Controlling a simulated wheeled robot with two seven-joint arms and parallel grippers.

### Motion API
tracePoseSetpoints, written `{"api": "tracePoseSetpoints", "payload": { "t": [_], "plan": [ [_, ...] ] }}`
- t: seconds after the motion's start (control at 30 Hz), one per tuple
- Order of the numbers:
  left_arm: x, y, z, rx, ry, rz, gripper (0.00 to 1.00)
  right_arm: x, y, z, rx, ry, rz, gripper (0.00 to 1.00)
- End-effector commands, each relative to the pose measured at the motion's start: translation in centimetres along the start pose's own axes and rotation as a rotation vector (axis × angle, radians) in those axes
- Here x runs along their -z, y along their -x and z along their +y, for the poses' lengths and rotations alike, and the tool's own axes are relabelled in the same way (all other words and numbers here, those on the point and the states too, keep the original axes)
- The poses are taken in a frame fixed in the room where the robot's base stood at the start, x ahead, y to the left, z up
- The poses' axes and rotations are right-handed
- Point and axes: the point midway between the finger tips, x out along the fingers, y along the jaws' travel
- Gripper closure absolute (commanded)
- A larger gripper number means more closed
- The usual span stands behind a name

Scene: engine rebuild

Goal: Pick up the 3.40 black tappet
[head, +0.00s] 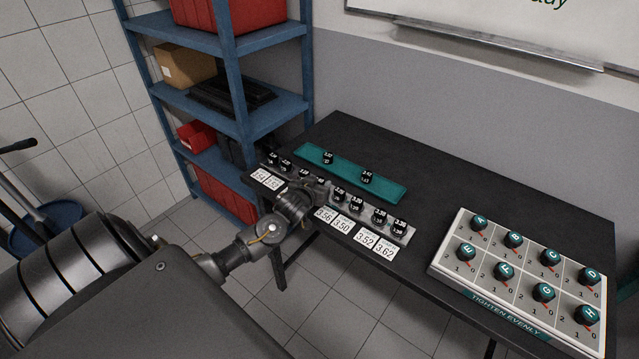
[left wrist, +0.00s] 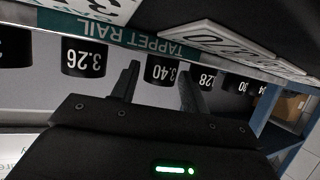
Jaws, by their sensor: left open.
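The 3.40 black tappet (left wrist: 161,69) is a small dark cylinder with white figures, upside down in the left wrist view, beside the tappet rail (left wrist: 150,42). My left gripper (left wrist: 158,80) is open, with one finger on each side of the tappet's picture. The wrist view does not show clearly whether the fingers touch it. In the head view, my left gripper (head: 316,187) is at the middle of the rail and partly covers the tappets there. My right gripper is out of view.
Neighbouring tappets, including 3.26 (left wrist: 84,57) and 3.28 (left wrist: 207,80), stand close on both sides. A teal mat (head: 348,170) with two tappets lies behind the rail. A knob panel (head: 515,268) takes up the table's right end. Blue shelves (head: 240,95) stand at the left.

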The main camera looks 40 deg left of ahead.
Motion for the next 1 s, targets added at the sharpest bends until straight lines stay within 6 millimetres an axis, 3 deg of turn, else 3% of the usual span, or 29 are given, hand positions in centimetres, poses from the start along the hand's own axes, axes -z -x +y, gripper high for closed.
{"api": "tracePoseSetpoints", "payload": {
  "t": [0.03, 0.3, 0.63, 0.83, 1.0],
  "plan": [
    [0.0, 0.0, 0.0, 0.0, 0.0, 0.0, 0.55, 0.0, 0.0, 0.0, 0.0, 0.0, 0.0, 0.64],
    [0.0, 0.0, 0.0, 0.0, 0.0, 0.0, 0.89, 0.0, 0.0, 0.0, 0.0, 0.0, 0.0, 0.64],
    [0.4, 0.1, 0.0, 0.0, 0.001, 0.001, 0.9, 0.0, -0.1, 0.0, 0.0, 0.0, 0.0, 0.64],
    [2.5, 1.0, 0.0, -0.001, 0.0, 0.004, 0.9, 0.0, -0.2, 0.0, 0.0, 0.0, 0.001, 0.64],
    [4.5, 4.6, 0.8, -0.004, 0.002, 0.005, 0.9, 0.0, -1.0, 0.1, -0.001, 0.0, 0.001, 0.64]
  ]
}}
